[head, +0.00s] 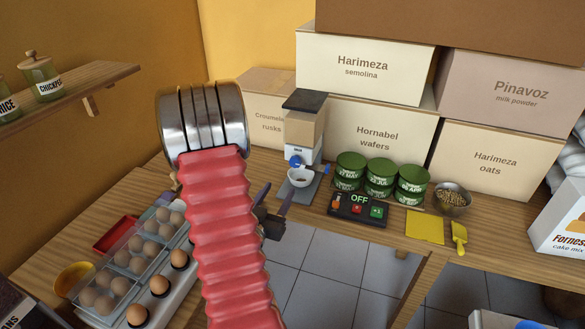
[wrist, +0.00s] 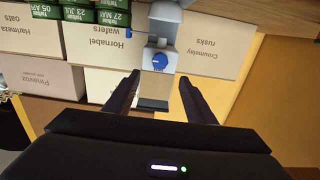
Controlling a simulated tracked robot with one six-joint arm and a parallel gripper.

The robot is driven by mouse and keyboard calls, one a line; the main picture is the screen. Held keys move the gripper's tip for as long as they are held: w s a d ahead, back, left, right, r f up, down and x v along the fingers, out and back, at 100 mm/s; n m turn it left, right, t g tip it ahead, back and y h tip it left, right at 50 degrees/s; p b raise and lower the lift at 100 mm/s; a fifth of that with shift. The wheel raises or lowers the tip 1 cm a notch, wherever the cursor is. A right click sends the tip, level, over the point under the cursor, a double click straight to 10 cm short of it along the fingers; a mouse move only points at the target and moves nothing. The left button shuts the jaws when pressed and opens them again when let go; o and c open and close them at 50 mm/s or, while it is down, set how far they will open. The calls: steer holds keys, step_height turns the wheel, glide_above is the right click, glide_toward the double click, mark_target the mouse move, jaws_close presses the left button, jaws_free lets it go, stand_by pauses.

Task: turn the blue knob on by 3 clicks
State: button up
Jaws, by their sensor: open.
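The blue knob (head: 294,162) is on the front of a white grinder (head: 304,132) with a dark lid, which stands on the counter. In the wrist view, which is upside down, the blue knob (wrist: 159,62) has a pale pointer mark and sits between the two finger lines. My gripper (head: 277,192) is open and empty, in front of and a little below the grinder. Its dark fingers (wrist: 158,78) also show in the wrist view, apart on either side of the knob. No contact with the knob is visible; the exact gap cannot be told.
A small bowl (head: 300,178) stands under the grinder's spout. To the right are a black control box (head: 358,206) reading OFF, green tins (head: 380,168) and a bowl of grain (head: 453,197). Boxes (head: 375,135) stack behind. Egg trays (head: 112,286) lie at left.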

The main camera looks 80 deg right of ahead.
mark_target(294, 164)
steer(key=shift+d, duration=0.1)
steer(key=d, duration=0.9)
steer(key=s+d, duration=0.1)
steer(key=d, duration=0.3)
steer(key=shift+s+d, duration=0.1)
steer(key=shift+d, duration=0.2)
steer(key=c, duration=0.9)
steer(key=shift+a, duration=0.25)
steer(key=shift+c, duration=0.6)
steer(key=shift+d, duration=0.2)
